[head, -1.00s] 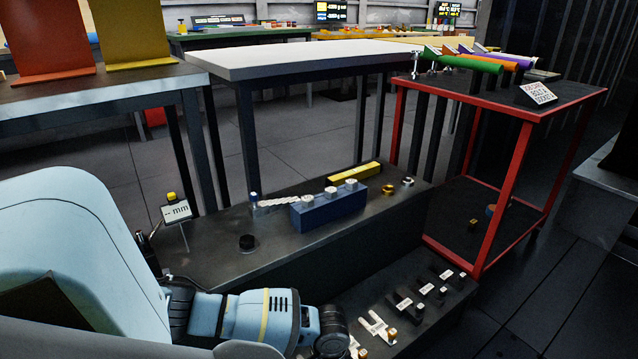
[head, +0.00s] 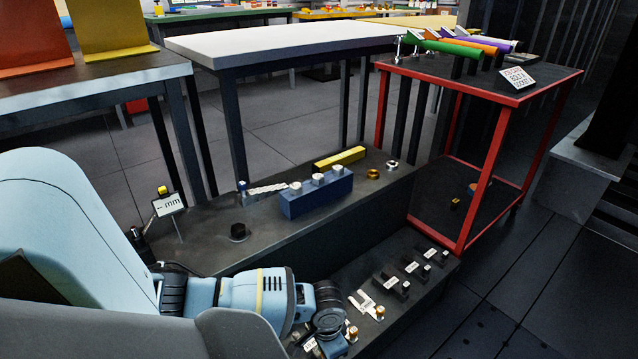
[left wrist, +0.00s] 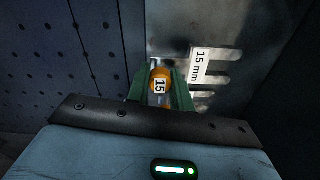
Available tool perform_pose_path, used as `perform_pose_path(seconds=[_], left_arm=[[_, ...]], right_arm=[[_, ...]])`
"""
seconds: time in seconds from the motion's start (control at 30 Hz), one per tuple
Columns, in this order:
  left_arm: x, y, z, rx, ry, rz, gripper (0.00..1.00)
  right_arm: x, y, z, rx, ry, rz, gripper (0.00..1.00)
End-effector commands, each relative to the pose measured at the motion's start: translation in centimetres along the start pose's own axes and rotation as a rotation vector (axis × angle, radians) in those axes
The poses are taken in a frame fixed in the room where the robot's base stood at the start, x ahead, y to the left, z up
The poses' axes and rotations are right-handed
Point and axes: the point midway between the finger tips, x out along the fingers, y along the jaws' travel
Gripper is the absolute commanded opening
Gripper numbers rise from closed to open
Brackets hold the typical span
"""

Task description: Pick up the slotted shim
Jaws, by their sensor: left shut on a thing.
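In the left wrist view, a grey slotted shim (left wrist: 207,76) with a "15 mm" label and several prongs pointing right lies beside the fingers. Its orange knob (left wrist: 160,86), marked 15, sits between the green fingers of my left gripper (left wrist: 161,76), which is shut on it. In the head view, my left arm reaches down to the front step, and its wrist hides most of the gripper. A silver slotted shim with a brass knob (head: 381,312) lies just right of the wrist. My right gripper is not in view.
Several dark slotted pieces (head: 416,269) with labels lie along the front step (head: 402,318). A red-framed cart (head: 482,175) stands right.

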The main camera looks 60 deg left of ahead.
Motion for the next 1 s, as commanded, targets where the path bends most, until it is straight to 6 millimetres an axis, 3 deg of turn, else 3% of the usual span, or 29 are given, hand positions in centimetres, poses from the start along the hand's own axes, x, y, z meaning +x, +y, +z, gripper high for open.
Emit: perform_pose_path(seconds=[0.03, 0.2, 0.5, 0.73, 1.0], left_arm=[[-0.3, 1.7, -0.1, 0.004, 0.001, 0.008, 0.00], [-0.7, 5.8, -0.6, 0.003, 0.002, 0.009, 0.00], [-1.1, 11.7, -1.1, 0.002, -0.001, 0.005, 0.00], [-1.2, 14.0, -1.3, 0.001, -0.001, 0.004, 0.00], [-1.2, 14.6, -1.3, 0.001, -0.002, 0.002, 0.00]], right_arm=[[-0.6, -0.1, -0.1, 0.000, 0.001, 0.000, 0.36], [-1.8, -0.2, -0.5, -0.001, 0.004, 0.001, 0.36], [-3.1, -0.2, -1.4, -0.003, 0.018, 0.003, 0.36], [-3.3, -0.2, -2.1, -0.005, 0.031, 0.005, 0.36], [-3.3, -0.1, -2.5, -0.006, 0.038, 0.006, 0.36]])
